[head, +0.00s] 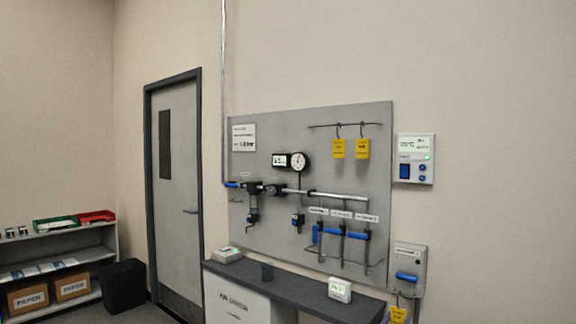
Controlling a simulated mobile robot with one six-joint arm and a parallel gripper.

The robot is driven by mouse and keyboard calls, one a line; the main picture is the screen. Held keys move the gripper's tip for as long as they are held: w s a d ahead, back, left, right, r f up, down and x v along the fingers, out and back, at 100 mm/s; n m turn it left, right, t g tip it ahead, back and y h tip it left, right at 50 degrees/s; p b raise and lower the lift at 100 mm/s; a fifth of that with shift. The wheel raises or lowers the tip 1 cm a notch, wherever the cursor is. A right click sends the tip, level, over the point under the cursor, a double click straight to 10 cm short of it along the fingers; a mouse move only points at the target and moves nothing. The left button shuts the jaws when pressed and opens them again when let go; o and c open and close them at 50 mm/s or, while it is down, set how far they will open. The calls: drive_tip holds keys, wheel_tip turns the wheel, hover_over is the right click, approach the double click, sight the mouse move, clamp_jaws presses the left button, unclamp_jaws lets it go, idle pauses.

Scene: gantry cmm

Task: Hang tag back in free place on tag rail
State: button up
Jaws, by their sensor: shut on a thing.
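The tag rail (320,126) is a thin dark bar near the top right of the grey wall board. Two yellow tags hang on it from dark hooks, a left one (338,149) and a right one (363,149). Bare rail shows to the left of them and a short bare stretch to the right. Another yellow tag (398,315) shows at the bottom edge, below a grey wall box with a blue handle. Its lower part is cut off, and I cannot tell what holds it. My gripper is not in view.
A grey box with a blue handle (409,263) and a display unit (414,144) are on the wall right of the board (260,230). Pipework, a dial gauge (298,161) and blue-handled parts project below the rail. A dark counter (290,283) runs underneath.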

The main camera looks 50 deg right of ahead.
sight(398, 319)
drive_tip(key=shift+s+a+p, duration=0.2)
drive_tip(key=shift+a+p, duration=0.1)
drive_tip(key=shift+a, duration=2.5)
drive_tip(key=shift+s, duration=0.1)
